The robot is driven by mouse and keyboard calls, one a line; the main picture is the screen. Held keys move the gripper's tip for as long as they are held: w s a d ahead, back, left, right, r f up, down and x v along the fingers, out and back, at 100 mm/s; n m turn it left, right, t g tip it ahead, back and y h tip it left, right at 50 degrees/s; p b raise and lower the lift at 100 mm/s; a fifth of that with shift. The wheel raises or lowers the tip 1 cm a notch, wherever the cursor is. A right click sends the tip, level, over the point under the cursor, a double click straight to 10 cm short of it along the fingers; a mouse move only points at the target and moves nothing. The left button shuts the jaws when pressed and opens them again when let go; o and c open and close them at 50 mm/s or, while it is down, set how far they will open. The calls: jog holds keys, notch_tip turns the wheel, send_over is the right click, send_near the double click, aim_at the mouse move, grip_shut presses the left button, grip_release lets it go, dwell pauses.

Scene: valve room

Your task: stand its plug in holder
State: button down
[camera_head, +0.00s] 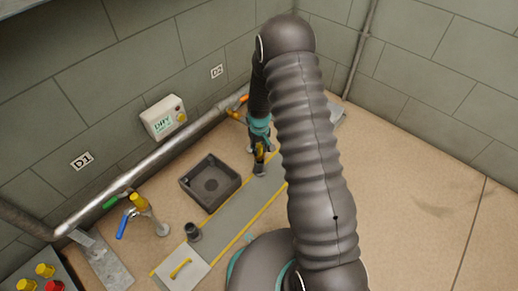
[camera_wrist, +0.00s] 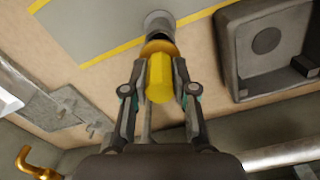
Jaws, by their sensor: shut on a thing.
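My gripper (camera_head: 259,147) is shut on a yellow plug (camera_head: 259,155) beside the grey strip with yellow edges. In the wrist view the fingers (camera_wrist: 159,95) hold the yellow faceted body of the plug (camera_wrist: 160,80) from both sides. An orange-brown collar shows at its far end. A short grey cylindrical holder (camera_wrist: 158,22) lies directly beyond that end, and it shows under the plug in the head view (camera_head: 259,169). The plug's end overlaps the holder in the picture; I cannot tell whether it is inside. A second dark holder (camera_head: 193,231) stands empty-looking on the strip.
A square dark basin (camera_head: 187,186) with a round drain sits left of my gripper. A pipe (camera_head: 150,157) runs along the wall, with a blue-handled tap (camera_head: 124,222) and an orange handle (camera_head: 236,114). A white box (camera_head: 163,118) hangs above. The floor at right is clear.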

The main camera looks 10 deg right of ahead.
aim_at(259, 154)
jog(key=shift+f+b, duration=0.95)
jog(key=shift+f, duration=0.95)
dwell(1.6)
jog(key=shift+c, duration=1.8)
grip_release()
jog(key=shift+r, duration=0.15)
jog(key=shift+w+r+p, duration=0.1)
jog(key=shift+r+p, duration=2)
jog(key=shift+r, duration=1.55)
